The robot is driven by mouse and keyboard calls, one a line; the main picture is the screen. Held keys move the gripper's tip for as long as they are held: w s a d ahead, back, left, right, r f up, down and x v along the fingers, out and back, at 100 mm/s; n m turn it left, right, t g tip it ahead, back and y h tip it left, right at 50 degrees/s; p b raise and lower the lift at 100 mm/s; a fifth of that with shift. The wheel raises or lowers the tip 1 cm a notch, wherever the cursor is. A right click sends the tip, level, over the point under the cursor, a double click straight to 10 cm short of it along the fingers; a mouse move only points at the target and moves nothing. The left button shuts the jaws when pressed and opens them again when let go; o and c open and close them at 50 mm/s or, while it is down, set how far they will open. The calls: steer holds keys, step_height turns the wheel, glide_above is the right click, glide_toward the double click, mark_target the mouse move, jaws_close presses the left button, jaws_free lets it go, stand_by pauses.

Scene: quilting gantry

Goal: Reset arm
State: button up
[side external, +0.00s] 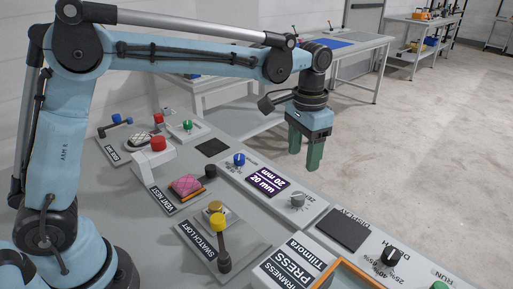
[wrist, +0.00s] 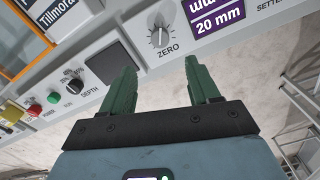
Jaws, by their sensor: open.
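My gripper (side external: 305,153) has two green fingers. It hangs pointing down beyond the far edge of the grey control bench (side external: 262,228), in the side external view. The fingers stand apart with nothing between them; the wrist view shows the same open gripper (wrist: 162,88). In that view the silver ZERO knob (wrist: 160,36) lies past the fingertips, apart from them. The purple 20 mm display (wrist: 218,14) is to its right.
The bench carries a yellow-topped lever (side external: 219,226), a red-capped white post (side external: 157,150), a pink quilted pad (side external: 187,185), a blue knob (side external: 239,159) and a black DEPTH knob (side external: 391,256). A second table (side external: 350,50) stands behind. Open floor (side external: 420,130) lies right of my gripper.

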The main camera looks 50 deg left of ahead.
steer(key=s+a+n+t, duration=0.1)
steer(key=s+a+t, duration=0.2)
steer(key=s+a, duration=0.2)
steer(key=s+a+n+t, duration=0.2)
steer(key=s+a+t, duration=0.2)
steer(key=s, duration=0.6)
steer(key=shift+s+a+f, duration=0.35)
steer(key=shift+s+a, duration=0.05)
steer(key=shift+a, duration=0.6)
steer(key=shift+c, duration=0.2)
